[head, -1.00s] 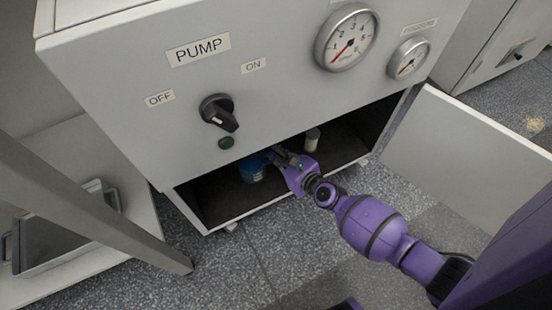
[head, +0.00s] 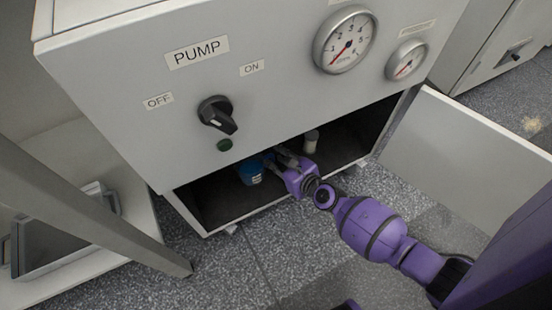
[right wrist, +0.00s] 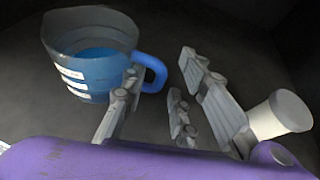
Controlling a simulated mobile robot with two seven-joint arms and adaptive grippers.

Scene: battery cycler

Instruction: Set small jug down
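The small jug (head: 250,174) stands upright on the dark floor of the open cabinet under the pump panel. In the right wrist view it is a clear jug (right wrist: 88,58) with blue contents, white label marks and a blue handle (right wrist: 155,72) on its right side. My right gripper (head: 275,158) is inside the cabinet, just right of the jug. In the right wrist view its fingers (right wrist: 160,105) are spread apart with nothing clamped between them. One finger overlaps the jug's side near the handle; whether it touches cannot be told. My left gripper is out of view.
A white cylindrical container (head: 311,143) stands in the cabinet right of the gripper, close to a finger in the right wrist view (right wrist: 280,115). The cabinet's upper edge hangs over my gripper. The open door (head: 465,155) is at right. A grey tray (head: 62,235) lies at left.

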